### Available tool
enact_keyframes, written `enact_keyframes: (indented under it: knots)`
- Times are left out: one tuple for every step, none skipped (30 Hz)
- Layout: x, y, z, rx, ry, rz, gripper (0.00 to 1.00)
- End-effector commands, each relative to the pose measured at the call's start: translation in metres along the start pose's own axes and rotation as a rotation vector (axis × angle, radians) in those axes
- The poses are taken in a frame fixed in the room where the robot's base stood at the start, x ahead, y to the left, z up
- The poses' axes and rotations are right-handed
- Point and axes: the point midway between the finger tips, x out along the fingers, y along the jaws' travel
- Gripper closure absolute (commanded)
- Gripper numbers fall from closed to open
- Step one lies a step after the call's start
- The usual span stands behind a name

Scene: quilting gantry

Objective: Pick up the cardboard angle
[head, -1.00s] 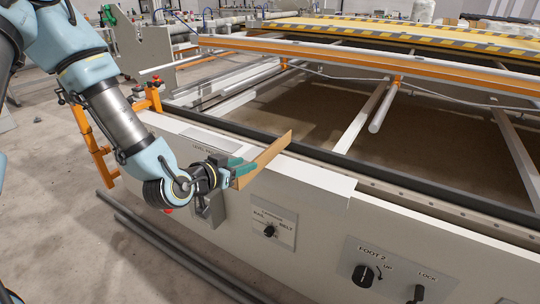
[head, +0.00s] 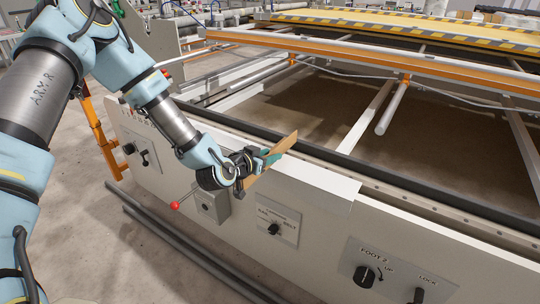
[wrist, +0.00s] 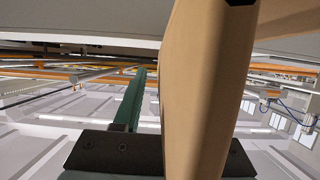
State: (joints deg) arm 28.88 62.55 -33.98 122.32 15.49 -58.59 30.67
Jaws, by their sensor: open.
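The cardboard angle (head: 284,145) is a tan folded strip on the top edge of the machine's pale front panel, its far end angled up and to the right. My gripper (head: 265,160) is at the strip with its teal fingers open, overlapping it in the head view. In the wrist view the cardboard angle (wrist: 195,80) looms large and upright in front of the gripper base. One teal finger (wrist: 131,100) shows to its left with a gap between; the other finger is hidden behind the cardboard. I cannot tell whether either finger touches it.
A dark rail (head: 330,155) runs behind the strip. Orange and white beams (head: 440,75) cross the frame beyond. Grey pipes (head: 190,250) lie along the floor.

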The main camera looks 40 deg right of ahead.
Motion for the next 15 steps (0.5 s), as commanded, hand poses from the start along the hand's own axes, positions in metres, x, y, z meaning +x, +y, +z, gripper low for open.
enact_keyframes:
  knots:
    - [0.0041,0.0005,-0.0003,-0.001,-0.001,0.000,0.59]
    - [0.0058,0.0003,-0.0002,-0.001,0.000,0.000,0.59]
    - [0.0074,0.0000,-0.0001,0.000,0.000,-0.001,0.59]
    - [0.0080,-0.0001,0.0001,0.000,0.000,-0.001,0.59]
    - [0.0082,-0.0001,0.0002,0.000,0.000,-0.001,0.59]
    - [0.0082,-0.0001,0.0004,0.000,0.000,-0.001,0.59]
    - [0.0081,-0.0001,0.0005,0.000,0.000,-0.001,0.59]
    - [0.0080,-0.0001,0.0006,0.000,0.000,-0.001,0.59]
    - [0.0080,-0.0001,0.0006,0.000,0.000,-0.001,0.59]
    - [0.0080,-0.0001,0.0006,0.000,0.000,-0.001,0.61]
    - [0.0079,-0.0001,0.0006,0.000,0.000,-0.001,0.64]
    - [0.0079,-0.0002,0.0006,0.000,0.000,-0.001,0.69]
    - [0.0079,-0.0001,0.0006,0.000,0.000,-0.001,0.72]
    - [0.0078,-0.0001,0.0006,0.000,0.000,-0.001,0.76]
    - [0.0078,-0.0002,0.0006,0.000,0.000,-0.001,0.80]
